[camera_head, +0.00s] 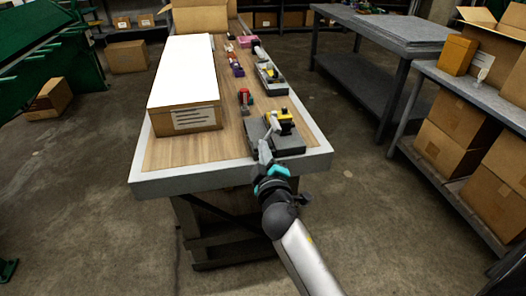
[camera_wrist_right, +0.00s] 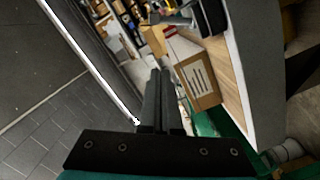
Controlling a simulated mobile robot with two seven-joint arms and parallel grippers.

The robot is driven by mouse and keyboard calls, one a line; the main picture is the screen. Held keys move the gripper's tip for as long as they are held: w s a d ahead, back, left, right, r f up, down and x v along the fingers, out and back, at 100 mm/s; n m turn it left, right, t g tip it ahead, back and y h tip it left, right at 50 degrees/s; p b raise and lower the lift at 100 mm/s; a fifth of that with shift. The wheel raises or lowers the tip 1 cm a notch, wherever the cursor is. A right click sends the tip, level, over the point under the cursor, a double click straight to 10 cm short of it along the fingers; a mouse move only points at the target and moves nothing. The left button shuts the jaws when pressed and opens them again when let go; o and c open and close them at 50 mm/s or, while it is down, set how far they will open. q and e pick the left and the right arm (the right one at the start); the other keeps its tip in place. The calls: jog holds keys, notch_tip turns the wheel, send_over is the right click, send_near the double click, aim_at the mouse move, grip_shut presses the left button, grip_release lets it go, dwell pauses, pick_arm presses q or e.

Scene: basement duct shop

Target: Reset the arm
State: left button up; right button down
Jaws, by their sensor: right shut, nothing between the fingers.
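My right arm reaches in from the bottom of the head view. My right gripper (camera_head: 266,150) is at the near end of the wooden-topped workbench (camera_head: 178,153), in front of a dark grey block-like tool (camera_head: 290,143) with yellow parts. I cannot tell in the head view whether they touch. In the right wrist view the two dark fingers of my right gripper (camera_wrist_right: 158,98) are together with nothing between them. My left gripper is not in view.
A long white-topped box (camera_head: 185,75) lies along the bench's left side. A small red item (camera_head: 245,96), a grey tray (camera_head: 270,76) and small coloured items stand beyond the tool. Shelves with cardboard boxes (camera_head: 455,115) stand at right. Floor on both sides of the bench is mostly clear.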

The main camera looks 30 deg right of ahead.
dwell(0.4)
jog(key=s+a+f+g+y, duration=0.25)
jog(key=s+f, duration=0.25)
jog(key=f, duration=0.6)
jog(key=s+a+f+m+g+y, duration=0.1)
jog(key=s+a+f+g, duration=0.3)
jog(key=f, duration=0.8)
jog(key=s+f+g+y, duration=0.1)
jog(key=s+f+g, duration=0.1)
jog(key=s+f, duration=0.7)
jog(key=s+f+m+g, duration=0.1)
jog(key=s+f+g, duration=0.1)
jog(key=s+f, duration=0.3)
jog(key=s+f+m+g, duration=0.1)
jog(key=s+f, duration=0.5)
jog(key=s, duration=0.8)
jog(key=s+f+m+g+y, duration=0.1)
jog(key=s+f+g, duration=0.3)
jog(key=s, duration=0.5)
jog(key=shift+s+f+m, duration=0.2)
jog(key=shift+f+m, duration=0.4)
jog(key=shift+f, duration=0.05)
